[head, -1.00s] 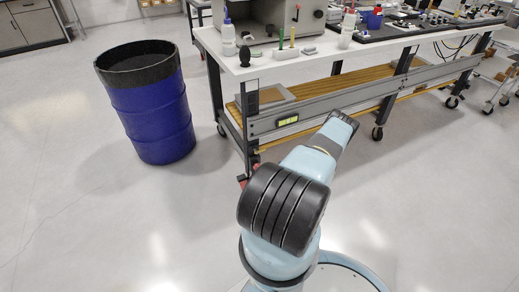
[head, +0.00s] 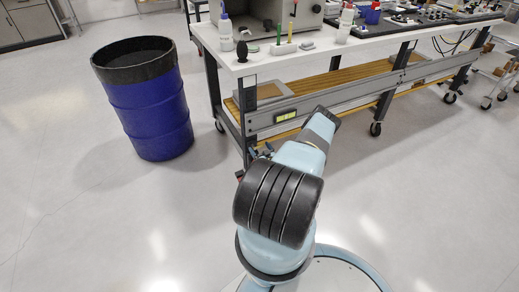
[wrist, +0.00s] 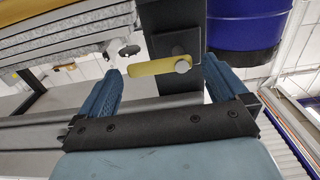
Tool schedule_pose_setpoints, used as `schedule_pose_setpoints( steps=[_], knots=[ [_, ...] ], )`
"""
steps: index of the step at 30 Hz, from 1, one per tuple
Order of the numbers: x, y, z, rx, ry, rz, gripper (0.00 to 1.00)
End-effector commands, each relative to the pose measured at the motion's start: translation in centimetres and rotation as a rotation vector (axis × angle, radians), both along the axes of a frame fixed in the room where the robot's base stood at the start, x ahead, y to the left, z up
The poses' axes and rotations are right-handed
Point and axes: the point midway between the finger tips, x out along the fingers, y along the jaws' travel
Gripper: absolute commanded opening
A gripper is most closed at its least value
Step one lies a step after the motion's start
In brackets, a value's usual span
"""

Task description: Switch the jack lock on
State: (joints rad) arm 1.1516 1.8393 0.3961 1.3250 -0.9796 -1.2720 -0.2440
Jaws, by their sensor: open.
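The jack lock appears in the wrist view as a yellow lever (wrist: 150,69) with a round grey pivot (wrist: 182,65). It is mounted on a dark post (wrist: 172,30). My gripper (wrist: 163,75) is open, with blue fingers. In the picture the lever lies between its two fingertips, with gaps on both sides; whether it is within their depth I cannot tell. In the head view my gripper (head: 264,151) is small and mostly hidden by my arm, near the near-left table leg. I cannot make out the lever there.
A workbench (head: 232,71) with a lower wooden shelf (head: 340,82) stands ahead, carrying bottles and equipment. A blue drum (head: 150,112) stands to its left; it also shows in the wrist view (wrist: 248,25). The floor between the drum and my arm is clear.

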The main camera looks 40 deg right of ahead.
Motion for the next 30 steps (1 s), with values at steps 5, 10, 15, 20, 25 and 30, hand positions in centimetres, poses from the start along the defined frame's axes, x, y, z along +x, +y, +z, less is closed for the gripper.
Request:
schedule_pose_setpoints(
  steps=[5, 10, 15, 20, 25, 30],
  knots=[
    [0.64, -0.15, 0.01, 0.0, 0.0, -0.001, 1.0],
    [0.67, -0.16, 0.0, 0.0, 0.0, -0.001, 1.0],
    [0.66, -0.16, 0.0, 0.0, 0.0, -0.001, 0.9],
    [0.65, -0.16, 0.0, 0.0, 0.0, 0.0, 0.75],
    [0.65, -0.16, 0.0, 0.0, 0.0, 0.0, 0.59],
    [0.65, -0.16, 0.01, 0.0, 0.0, 0.0, 0.46]
  ],
)
